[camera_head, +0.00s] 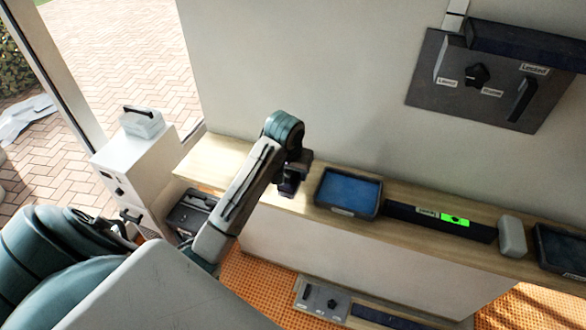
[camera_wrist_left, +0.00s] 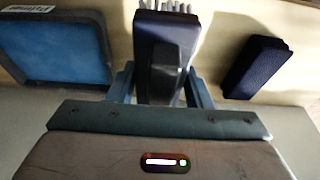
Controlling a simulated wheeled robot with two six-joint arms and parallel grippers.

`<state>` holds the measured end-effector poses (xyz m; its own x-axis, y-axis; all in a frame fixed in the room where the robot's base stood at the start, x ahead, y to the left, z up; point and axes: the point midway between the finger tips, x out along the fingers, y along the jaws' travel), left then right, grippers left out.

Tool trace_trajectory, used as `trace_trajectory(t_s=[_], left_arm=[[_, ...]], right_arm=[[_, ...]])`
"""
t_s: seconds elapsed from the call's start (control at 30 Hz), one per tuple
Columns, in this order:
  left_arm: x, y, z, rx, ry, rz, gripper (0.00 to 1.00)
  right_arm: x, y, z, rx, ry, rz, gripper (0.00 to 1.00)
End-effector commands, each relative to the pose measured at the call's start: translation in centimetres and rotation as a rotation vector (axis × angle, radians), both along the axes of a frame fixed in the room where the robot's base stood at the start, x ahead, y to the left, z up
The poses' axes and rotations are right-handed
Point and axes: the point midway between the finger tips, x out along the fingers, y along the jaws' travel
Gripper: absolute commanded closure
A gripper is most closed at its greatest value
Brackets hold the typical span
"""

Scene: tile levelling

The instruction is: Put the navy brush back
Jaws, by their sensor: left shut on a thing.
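My left gripper (camera_head: 290,184) is over the wooden ledge, just left of the blue tray in the head view. In the left wrist view the gripper (camera_wrist_left: 163,88) is shut on the navy brush (camera_wrist_left: 160,48), one finger on each side. The brush has a dark raised grip along its middle, and pale bristles show at its far end. I cannot tell whether it touches the ledge. In the head view the brush is not clearly seen behind the gripper. My right gripper is not in view.
A blue-filled tray (camera_head: 348,191) labelled Primer in the wrist view (camera_wrist_left: 58,48) stands beside the gripper. A navy block (camera_wrist_left: 257,67) lies on its other side. A black level (camera_head: 440,221) with a green display, a pale block (camera_head: 512,236) and another tray (camera_head: 560,248) sit further right.

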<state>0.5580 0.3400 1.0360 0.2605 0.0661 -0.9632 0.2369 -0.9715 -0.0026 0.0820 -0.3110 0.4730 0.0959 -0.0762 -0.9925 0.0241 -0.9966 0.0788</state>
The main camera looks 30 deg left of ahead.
Motion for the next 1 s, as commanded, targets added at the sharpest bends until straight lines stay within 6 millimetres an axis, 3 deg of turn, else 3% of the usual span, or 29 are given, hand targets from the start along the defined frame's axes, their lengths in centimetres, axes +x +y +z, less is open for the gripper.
trace_trajectory(t_s=[0.1,0.37,0.63,0.97,1.0], left_arm=[[2.0,1.3,0.3,0.0,0.0,0.001,0.73],[3.9,2.5,-0.1,-0.001,-0.001,0.0,0.73],[3.9,2.5,-3.5,0.0,0.0,-0.002,0.73],[3.9,2.4,-4.0,-0.001,-0.001,-0.002,0.73],[3.9,2.4,-4.1,-0.001,-0.001,-0.002,0.51]], right_arm=[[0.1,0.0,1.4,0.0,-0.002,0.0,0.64],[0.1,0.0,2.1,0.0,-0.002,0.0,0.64],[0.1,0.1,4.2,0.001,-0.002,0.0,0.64],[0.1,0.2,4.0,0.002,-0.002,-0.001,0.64],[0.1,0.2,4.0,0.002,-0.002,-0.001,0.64]])
